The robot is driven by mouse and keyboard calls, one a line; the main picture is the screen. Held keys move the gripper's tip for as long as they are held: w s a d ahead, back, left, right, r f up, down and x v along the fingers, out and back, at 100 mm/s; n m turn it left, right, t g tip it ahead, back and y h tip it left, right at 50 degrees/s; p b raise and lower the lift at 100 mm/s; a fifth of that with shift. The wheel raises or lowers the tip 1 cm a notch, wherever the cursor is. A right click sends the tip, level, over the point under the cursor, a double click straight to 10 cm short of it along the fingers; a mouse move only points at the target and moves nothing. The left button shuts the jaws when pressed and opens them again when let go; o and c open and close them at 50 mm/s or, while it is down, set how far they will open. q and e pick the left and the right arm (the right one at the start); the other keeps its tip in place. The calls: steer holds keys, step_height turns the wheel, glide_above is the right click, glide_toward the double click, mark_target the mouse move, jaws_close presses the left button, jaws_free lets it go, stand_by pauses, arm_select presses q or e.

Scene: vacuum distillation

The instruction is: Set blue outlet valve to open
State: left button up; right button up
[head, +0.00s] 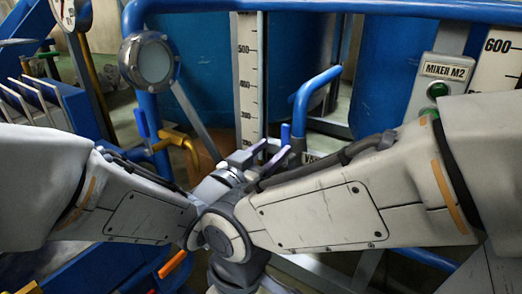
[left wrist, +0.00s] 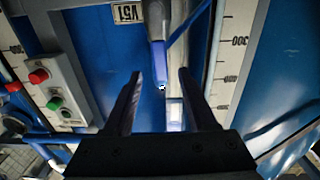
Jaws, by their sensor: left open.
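A blue bent handle (head: 312,90), apparently the blue outlet valve's lever, stands at the centre of the head view. In the left wrist view a blue lever (left wrist: 158,55) hangs beside a plate marked V51 (left wrist: 125,14). My left gripper (head: 271,147) is close to the handle's lower end in the head view. In the left wrist view its fingers (left wrist: 161,100) are open, with the lever's end in line with the gap. I cannot tell whether they touch it. My right gripper is not visible.
A box with red and green buttons (left wrist: 48,90) is at the left of the wrist view. A round gauge (head: 149,61), a white scale (head: 248,70) and the MIXER M2 panel (head: 440,82) stand around. A blue rail (head: 400,10) crosses the top. My arms fill the lower head view.

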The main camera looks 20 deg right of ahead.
arm_select(q)
steer(key=v, duration=0.3)
steer(key=shift+s+a, duration=0.2)
steer(key=shift+p, duration=0.35)
